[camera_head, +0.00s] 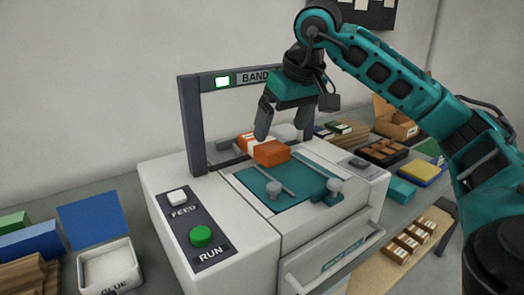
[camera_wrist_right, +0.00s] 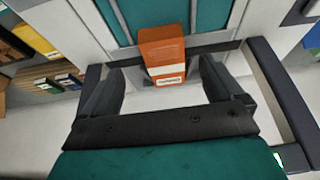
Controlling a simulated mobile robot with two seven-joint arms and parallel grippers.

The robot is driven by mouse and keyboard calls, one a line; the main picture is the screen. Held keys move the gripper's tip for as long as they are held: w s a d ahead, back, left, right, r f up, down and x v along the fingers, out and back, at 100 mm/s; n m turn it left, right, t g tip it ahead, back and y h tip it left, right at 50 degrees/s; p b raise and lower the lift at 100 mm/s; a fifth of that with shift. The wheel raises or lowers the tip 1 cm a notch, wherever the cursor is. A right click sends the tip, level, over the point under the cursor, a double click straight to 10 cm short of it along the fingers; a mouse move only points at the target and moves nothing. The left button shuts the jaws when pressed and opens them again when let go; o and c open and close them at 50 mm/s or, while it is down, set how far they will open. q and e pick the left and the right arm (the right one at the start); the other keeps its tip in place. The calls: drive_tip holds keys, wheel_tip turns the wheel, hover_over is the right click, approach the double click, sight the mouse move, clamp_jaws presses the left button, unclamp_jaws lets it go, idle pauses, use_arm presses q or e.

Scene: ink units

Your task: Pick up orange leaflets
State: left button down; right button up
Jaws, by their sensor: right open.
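The orange leaflets (camera_head: 271,153) lie as a neat block on the banding machine, at the far end of its teal bed (camera_head: 254,184) by the arch. An orange and white part (camera_head: 249,143) shows just behind; I cannot tell whether it is a separate bundle. In the right wrist view the orange block (camera_wrist_right: 162,48) has a white label on its near end. My right gripper (camera_head: 282,130) points down above the block, open and empty. In the wrist view its fingers (camera_wrist_right: 160,82) stand either side of the block's near end, apart from it. My left gripper is not in view.
The machine's dark arch (camera_head: 193,125) stands close to my right gripper. A FEED button (camera_head: 177,197) and green RUN button (camera_head: 201,235) are on its left top. A GLUE tray (camera_head: 106,268) stands left. Boxes and a dark tray (camera_head: 382,152) crowd the right bench.

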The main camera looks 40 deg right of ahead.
sight(272, 147)
drive_tip(key=b+x, duration=0.1)
drive_tip(key=x, duration=0.4)
drive_tip(key=shift+w+a+f, duration=0.2)
drive_tip(key=shift+f, duration=0.1)
drive_tip(key=c, duration=1.3)
